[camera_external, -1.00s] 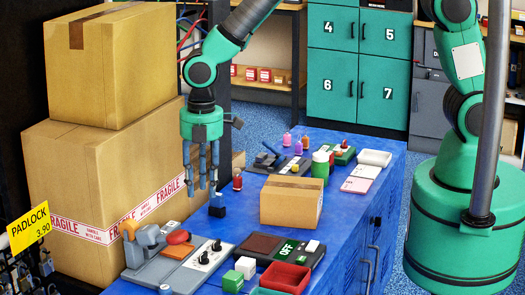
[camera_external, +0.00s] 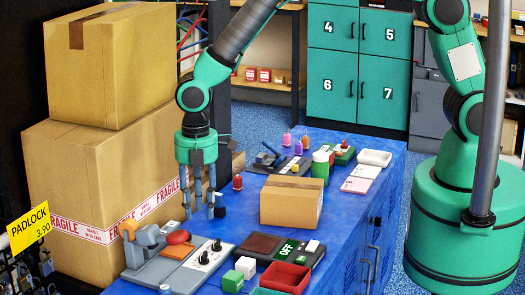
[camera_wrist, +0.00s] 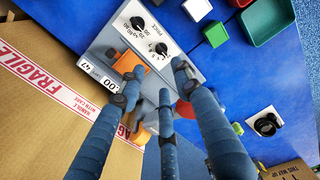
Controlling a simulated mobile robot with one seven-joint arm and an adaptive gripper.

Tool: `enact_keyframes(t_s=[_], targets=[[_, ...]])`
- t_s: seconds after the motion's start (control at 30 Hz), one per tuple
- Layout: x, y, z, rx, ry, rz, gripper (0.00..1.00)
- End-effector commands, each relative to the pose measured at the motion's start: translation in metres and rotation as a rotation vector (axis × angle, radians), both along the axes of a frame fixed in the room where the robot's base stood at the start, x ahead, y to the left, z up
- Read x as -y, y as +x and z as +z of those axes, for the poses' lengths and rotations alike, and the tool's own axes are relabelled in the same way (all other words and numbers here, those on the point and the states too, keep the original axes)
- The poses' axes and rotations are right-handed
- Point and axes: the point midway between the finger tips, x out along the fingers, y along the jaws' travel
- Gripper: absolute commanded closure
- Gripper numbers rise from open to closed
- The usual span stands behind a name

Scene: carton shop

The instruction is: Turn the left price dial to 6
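A grey machine (camera_external: 165,270) with a panel holding two black dials stands at the front left of the blue bench. One dial (camera_external: 217,245) is farther back and the other dial (camera_external: 204,259) is nearer the front. In the wrist view the panel (camera_wrist: 121,44) shows one dial (camera_wrist: 137,23) at the upper left and another dial (camera_wrist: 161,48) beside the word PRICE. The dial numbers are too small to read surely. My gripper (camera_external: 199,213) hangs above the bench behind the machine, its fingers spread, open and empty. In the wrist view my gripper (camera_wrist: 150,90) is apart from both dials.
An orange part (camera_wrist: 128,64) and a red part (camera_external: 178,237) sit on the machine. A small black object (camera_external: 220,211) stands just right of my fingers. A carton (camera_external: 291,201) stands to the right. Stacked cartons (camera_external: 75,165) rise at the left. A red tray (camera_external: 286,277) lies in front.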

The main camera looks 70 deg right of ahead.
Motion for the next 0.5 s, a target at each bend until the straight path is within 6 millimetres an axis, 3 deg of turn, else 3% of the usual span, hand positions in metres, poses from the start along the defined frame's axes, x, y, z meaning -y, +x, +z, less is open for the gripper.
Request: enact_keyframes(t_s=[0.5], targets=[[0.000, 0.000, -0.081, -0.001, -0.001, 0.000, 0.67]])
